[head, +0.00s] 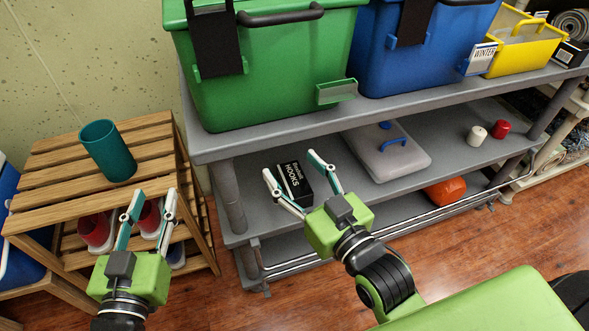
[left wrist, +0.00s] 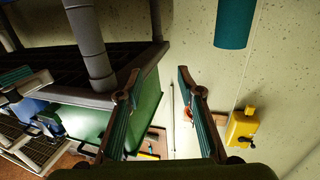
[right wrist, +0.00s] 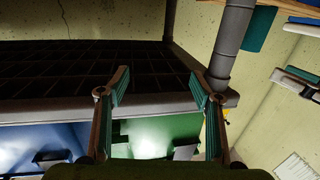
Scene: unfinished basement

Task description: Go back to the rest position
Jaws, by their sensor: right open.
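My left gripper (head: 154,192) is open and empty in front of the wooden slatted rack (head: 75,162). Its two fingers also stand apart in the left wrist view (left wrist: 158,73), with nothing between them. My right gripper (head: 290,163) is open in front of the grey shelf unit (head: 460,115). In the head view its fingers overlap a black box labelled HOOKS (head: 294,180) on the shelf. The right wrist view (right wrist: 160,74) shows no object between these fingers.
A teal cup (head: 107,150) stands on the rack, with red items below. Green (head: 270,80) and blue (head: 425,50) bins and a yellow box (head: 528,45) stand on the upper shelf. A lidded grey container (head: 385,155) sits lower. Wooden floor (head: 315,298) shows in front.

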